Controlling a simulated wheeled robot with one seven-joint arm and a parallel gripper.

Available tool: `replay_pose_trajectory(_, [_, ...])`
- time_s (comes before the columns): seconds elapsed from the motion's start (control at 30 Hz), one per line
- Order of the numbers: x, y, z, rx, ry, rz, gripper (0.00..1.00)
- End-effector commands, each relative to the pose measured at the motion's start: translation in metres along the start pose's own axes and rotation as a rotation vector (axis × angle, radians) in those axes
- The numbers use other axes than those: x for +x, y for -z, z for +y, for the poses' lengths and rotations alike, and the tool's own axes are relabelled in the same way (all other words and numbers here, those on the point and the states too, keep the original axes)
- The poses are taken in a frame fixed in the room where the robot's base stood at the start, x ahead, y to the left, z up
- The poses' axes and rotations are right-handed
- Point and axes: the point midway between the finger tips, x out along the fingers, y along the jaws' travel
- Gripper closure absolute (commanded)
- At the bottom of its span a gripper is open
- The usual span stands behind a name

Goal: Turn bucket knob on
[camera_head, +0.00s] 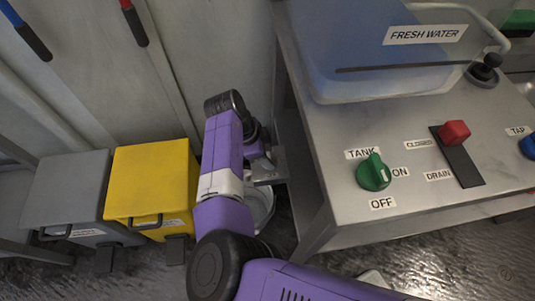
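A green knob (374,173) sits on the grey metal counter, with labels TANK above it, ON to its right and OFF below it. A small white mark shows on its right side; I cannot tell its exact setting. A pale bucket (262,207) stands on the floor left of the counter, partly hidden by my purple arm. My gripper (268,170) is above the bucket, beside the counter's left edge and left of the knob, touching neither visibly. Its fingers are mostly hidden, so I cannot tell whether it is open or shut.
A red lever (454,132) labelled CLOSED and DRAIN, a blue knob (529,146) labelled TAP and a FRESH WATER tank (375,50) are on the counter (330,190). Yellow (152,184) and grey (70,186) bins stand left. The counter around the green knob is clear.

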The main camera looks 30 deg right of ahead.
Motion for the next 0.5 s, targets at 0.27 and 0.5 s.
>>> replay_pose_trajectory(0.27, [-0.0008,0.0003,0.0005,-0.012,0.004,0.000,0.95])
replay_pose_trajectory(0.5, [-0.0025,0.0009,0.0016,-0.099,0.039,0.001,0.95])
